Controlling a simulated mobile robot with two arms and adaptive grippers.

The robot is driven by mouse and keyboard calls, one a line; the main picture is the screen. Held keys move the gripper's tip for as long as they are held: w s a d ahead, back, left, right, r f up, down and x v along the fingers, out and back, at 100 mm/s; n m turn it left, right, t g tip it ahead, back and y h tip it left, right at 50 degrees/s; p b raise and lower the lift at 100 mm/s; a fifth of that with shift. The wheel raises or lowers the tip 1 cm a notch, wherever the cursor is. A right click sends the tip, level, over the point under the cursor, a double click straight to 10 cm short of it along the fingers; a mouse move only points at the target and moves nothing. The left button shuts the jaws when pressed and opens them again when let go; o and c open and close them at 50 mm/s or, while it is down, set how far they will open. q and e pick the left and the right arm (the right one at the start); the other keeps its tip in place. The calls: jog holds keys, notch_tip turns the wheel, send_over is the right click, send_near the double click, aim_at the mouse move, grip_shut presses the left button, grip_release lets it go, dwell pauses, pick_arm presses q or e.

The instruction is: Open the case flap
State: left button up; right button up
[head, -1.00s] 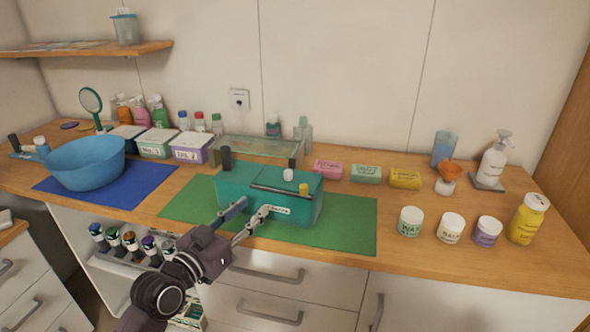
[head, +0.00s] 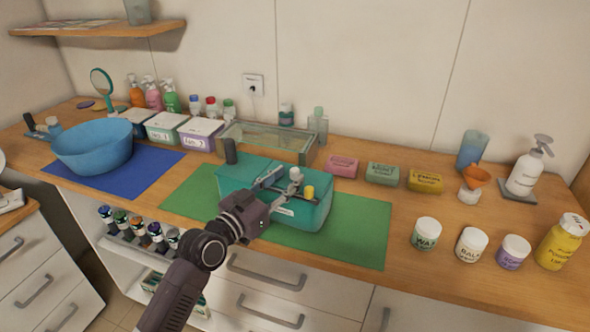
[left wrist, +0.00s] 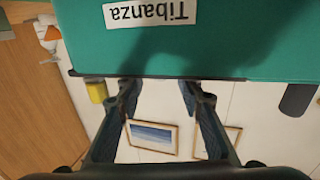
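The teal case (head: 310,213) lies on the green mat (head: 360,232). A dark strip runs along its top, and the flap looks shut. My left gripper (head: 280,182) reaches over the case from the front, with its fingers apart at the top near the strip. In the left wrist view the gripper (left wrist: 159,90) is open with nothing between its fingertips, which lie close to the dark strip (left wrist: 225,77). The case (left wrist: 225,35) fills the top there, with its "Tibanza" label upside down. Contact cannot be told. My right gripper is in neither view.
Soap bars (head: 385,173) and several jars (head: 427,233) stand to the right, a blue bowl (head: 93,147) to the left. The mat's right part is clear.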

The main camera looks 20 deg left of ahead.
aim_at(292, 174)
pick_arm(q)
jog(key=shift+x, duration=1.9)
grip_shut()
